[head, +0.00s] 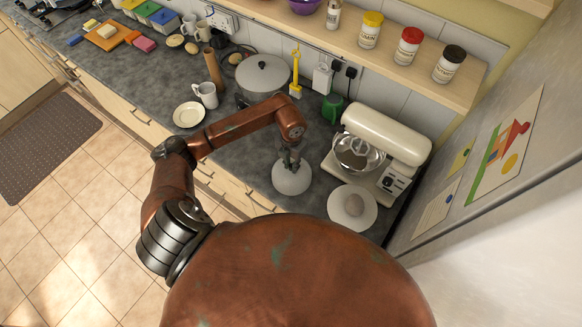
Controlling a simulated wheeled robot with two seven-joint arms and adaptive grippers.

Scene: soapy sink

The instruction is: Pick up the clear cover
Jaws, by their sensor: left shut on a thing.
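The clear cover (291,181) is a pale, see-through dome near the front edge of the grey counter, left of the mixer. My left gripper (291,159) is over its top and shut on it, at the knob, which the fingers mostly hide. I cannot tell whether the cover's rim touches the counter or hangs just above it. My right gripper is not in view.
A white plate (340,222) with a round greyish item (353,206) lies right of the cover. A cream stand mixer (385,135) stands behind it. A lidded pot (262,76), a white mug (207,95) and a small plate (189,114) are farther left.

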